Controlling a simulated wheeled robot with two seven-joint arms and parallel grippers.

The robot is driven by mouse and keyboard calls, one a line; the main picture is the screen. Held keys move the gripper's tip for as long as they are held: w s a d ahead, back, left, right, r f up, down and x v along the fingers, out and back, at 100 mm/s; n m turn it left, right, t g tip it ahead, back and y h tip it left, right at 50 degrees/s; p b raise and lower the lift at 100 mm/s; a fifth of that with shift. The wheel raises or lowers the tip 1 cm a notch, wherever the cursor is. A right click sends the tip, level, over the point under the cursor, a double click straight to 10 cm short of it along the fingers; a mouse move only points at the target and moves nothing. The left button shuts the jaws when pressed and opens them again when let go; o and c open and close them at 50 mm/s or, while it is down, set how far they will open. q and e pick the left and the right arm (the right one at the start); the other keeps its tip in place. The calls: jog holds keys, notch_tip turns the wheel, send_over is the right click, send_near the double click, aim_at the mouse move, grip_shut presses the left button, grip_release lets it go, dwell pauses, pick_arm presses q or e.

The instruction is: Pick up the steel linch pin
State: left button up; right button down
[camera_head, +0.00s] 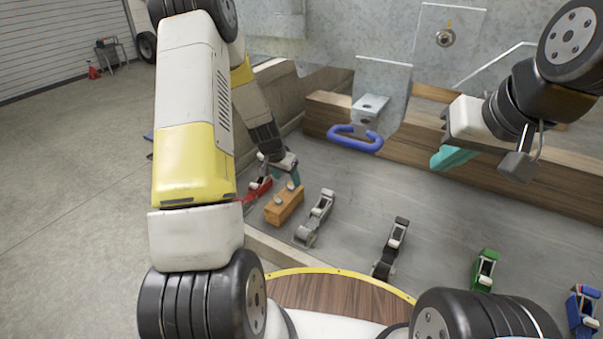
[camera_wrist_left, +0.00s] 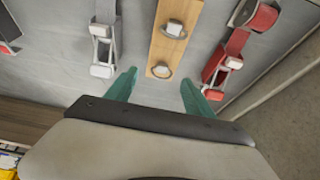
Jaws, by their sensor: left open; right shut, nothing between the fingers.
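A light wooden block (camera_head: 285,208) lies on the grey trailer floor, with two small metal pieces standing in it. In the left wrist view the block (camera_wrist_left: 167,45) carries a ring-topped metal piece (camera_wrist_left: 161,70) near its closer end and a second metal piece (camera_wrist_left: 174,29) farther along. I cannot tell for sure which is the steel linch pin. My left gripper (camera_wrist_left: 160,80) is open, its teal fingers spread either side of the block's closer end, with nothing held. It also shows in the head view (camera_head: 286,176). My right gripper (camera_head: 453,158) is shut and empty, away at the right.
A red ratchet strap (camera_head: 258,190) lies close left of the block and a grey one (camera_head: 315,220) close right. Black (camera_head: 391,250), green (camera_head: 485,270) and blue (camera_head: 582,312) ones lie farther right. A blue-handled hitch part (camera_head: 355,138) hangs behind, before wooden boards.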

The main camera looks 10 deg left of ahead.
aim_at(291, 187)
pick_arm(q)
jog(key=x, duration=0.5)
jog(key=shift+w+a+f, duration=0.2)
grip_shut()
